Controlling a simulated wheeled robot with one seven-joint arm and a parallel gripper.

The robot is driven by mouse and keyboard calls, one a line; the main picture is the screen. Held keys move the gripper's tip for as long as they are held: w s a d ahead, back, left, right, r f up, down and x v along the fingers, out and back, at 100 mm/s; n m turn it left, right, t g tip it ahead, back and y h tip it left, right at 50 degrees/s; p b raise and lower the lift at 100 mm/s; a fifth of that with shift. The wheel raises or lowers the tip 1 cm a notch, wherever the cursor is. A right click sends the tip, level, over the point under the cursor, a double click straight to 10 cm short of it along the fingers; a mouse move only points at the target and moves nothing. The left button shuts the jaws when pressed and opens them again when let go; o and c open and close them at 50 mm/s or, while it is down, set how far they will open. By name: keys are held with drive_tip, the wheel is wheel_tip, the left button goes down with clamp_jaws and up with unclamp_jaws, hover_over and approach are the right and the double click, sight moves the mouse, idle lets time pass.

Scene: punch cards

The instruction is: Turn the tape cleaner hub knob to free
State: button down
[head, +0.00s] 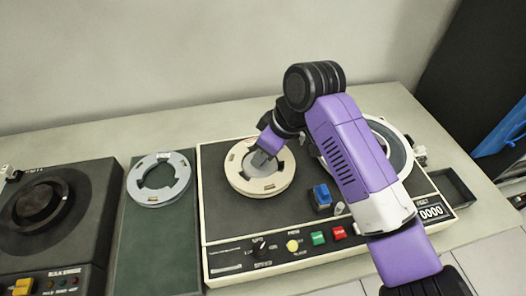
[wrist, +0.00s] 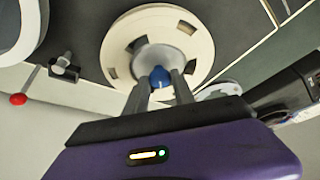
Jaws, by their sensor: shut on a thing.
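The tape cleaner (head: 225,233) is a dark-topped machine with a cream frame on the bench. On its left side a cream reel (head: 245,183) sits around a grey hub (head: 284,168). In the wrist view the reel (wrist: 200,45) is a cream ring with dark slots, and the hub (wrist: 172,58) carries a blue knob (wrist: 160,76) at its middle. My gripper (head: 263,157) reaches down over the hub. In the wrist view my gripper's fingers (wrist: 161,85) stand on both sides of the blue knob, shut on it. The knob's marking is not readable.
A second reel (head: 402,152) sits at the machine's right, partly behind my arm. A blue block (head: 321,194), green (head: 318,238) and red (head: 339,233) buttons and a counter (head: 431,211) are at the front. A loose grey ring (head: 150,195) lies on a green mat (head: 150,245) at left.

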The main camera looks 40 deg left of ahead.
drive_tip(key=c, duration=1.1)
unclamp_jaws()
drive_tip(key=shift+o, duration=0.2)
drive_tip(key=v, duration=0.7)
drive_tip(key=shift+r+b, duration=0.3)
drive_tip(key=shift+r, duration=0.05)
drive_tip(key=shift+d, duration=0.15)
